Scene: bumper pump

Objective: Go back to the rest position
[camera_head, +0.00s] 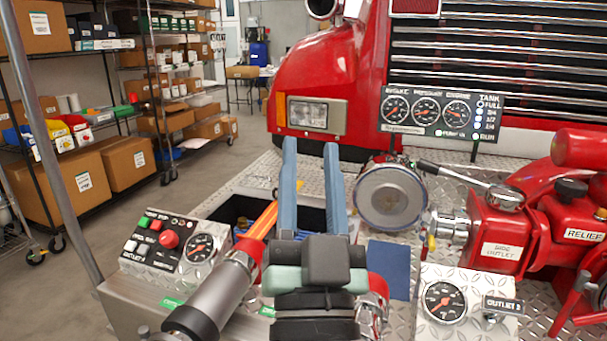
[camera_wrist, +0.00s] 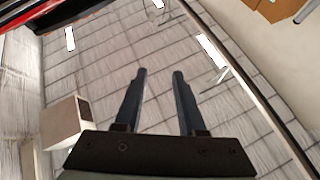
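My gripper (camera_head: 310,146) stands in the lower middle of the head view, its two long blue-grey fingers pointing up and away. The fingers are apart with nothing between them. In the wrist view my gripper (camera_wrist: 160,74) also shows two separate fingers with an empty gap. Behind them is a tiled ceiling with bright lamps. My gripper hides part of a dark recess (camera_head: 235,208) in the metal deck. It appears clear of the items around it, though its exact height cannot be told.
A grey and orange nozzle (camera_head: 222,290) lies just left of my wrist. A left control panel (camera_head: 175,245), a capped round inlet (camera_head: 391,195), red valves (camera_head: 500,235) and a gauge box (camera_head: 445,302) surround it. The red truck front (camera_head: 335,75) rises behind. Shelves (camera_head: 85,140) stand left.

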